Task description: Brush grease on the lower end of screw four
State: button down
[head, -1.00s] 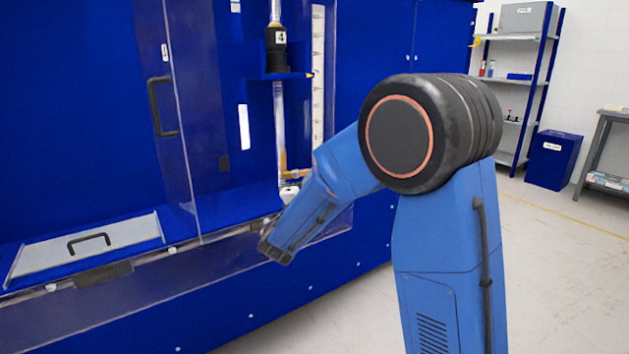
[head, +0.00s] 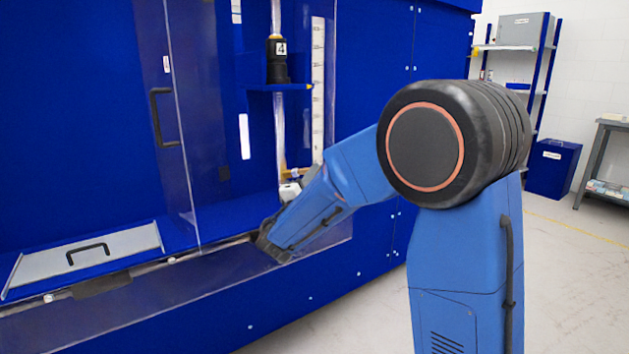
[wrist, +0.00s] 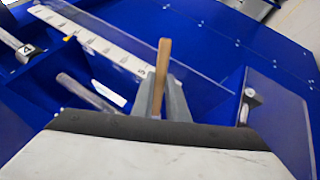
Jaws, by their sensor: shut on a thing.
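Screw four (head: 280,125) stands upright inside the blue machine, with a black nut (head: 278,68) labelled 4 high on it. In the wrist view the screw (wrist: 88,92) shows as a grey rod at left; its lower end is hidden by my wrist. My gripper (wrist: 160,105) is shut on the brush (wrist: 161,75), whose wooden handle sticks up between the fingers. The bristles are hidden. In the head view my forearm covers most of the gripper, and a tan piece shows close to the screw's lower part. I cannot tell whether the bristles touch the screw.
A blue shelf (head: 281,87) carries the nut, and a white scale (head: 318,85) runs beside the screw. A clear door with a black handle (head: 163,117) is at left. A grey lid (head: 85,256) lies on the ledge. Open floor lies at right.

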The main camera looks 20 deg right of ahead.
jog(key=shift+r, duration=2.9)
jog(key=shift+f, duration=5.3)
notch_tip(320, 180, up, 11)
jog(key=shift+f, duration=0.2)
jog(key=shift+s, duration=0.1)
jog(key=shift+s+d, duration=0.3)
jog(key=shift+s, duration=0.6)
jog(key=shift+s+d, duration=0.3)
jog(key=shift+s, duration=0.65)
jog(key=shift+s+d, duration=0.3)
jog(key=shift+s, duration=0.6)
